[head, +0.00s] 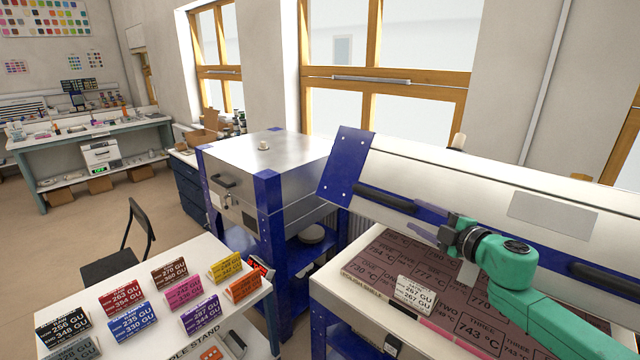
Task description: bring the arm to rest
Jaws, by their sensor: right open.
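My right arm, green, comes in from the lower right over the open kiln. My right gripper (430,219) is open, with nothing seen between its fingers. It is in front of the raised kiln lid (455,172), near the lid's dark handle (386,198), and above the kiln bed (385,262); whether it touches the lid I cannot tell. A white card (413,295) reading 267 GU stands at the bed's front left, below the gripper and apart from it. The arm hides part of the bed. My left gripper is not in view.
A white table (213,328) at lower left holds several coloured number cards. A closed steel kiln (268,165) on a blue frame stands behind it. A black chair (123,250) is at left. Free floor lies at far left. A workbench (85,140) stands at the back.

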